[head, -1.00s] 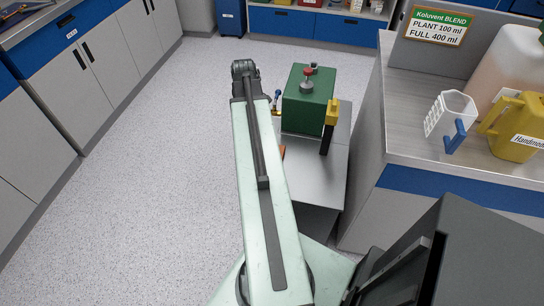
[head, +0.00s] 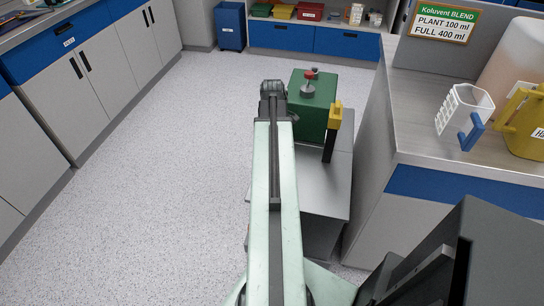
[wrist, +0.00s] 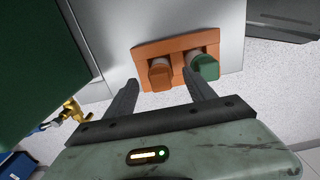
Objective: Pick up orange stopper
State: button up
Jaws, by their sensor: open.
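In the wrist view an orange stopper (wrist: 160,76) sits at the left in an orange holder (wrist: 142,54) fixed to a grey metal face. A green stopper (wrist: 205,67) sits beside it at the right. My gripper (wrist: 160,84) is open and empty, its two dark fingers pointing towards the holder. The orange stopper appears between the fingertips in the picture; I cannot tell how far in front of them it is. The right fingertip appears close to the green stopper. In the head view my arm covers the holder and both stoppers, and the fingers cannot be seen.
A green box (head: 312,113) with a red-topped knob stands on the grey metal stand (head: 325,186). A brass valve (wrist: 72,110) juts out near my gripper's left side. The counter (head: 430,135) stands at the right. Open floor (head: 165,150) lies to the left.

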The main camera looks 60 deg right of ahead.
jog(key=shift+w+f+b, duration=0.1)
jog(key=shift+f+b, duration=0.2)
jog(key=shift+f, duration=0.65)
jog(key=shift+r, duration=0.2)
grip_shut()
notch_tip(320, 180, up, 10)
jog(key=p, duration=1)
jog(key=shift+r+p, duration=0.2)
jog(key=shift+p, duration=0.2)
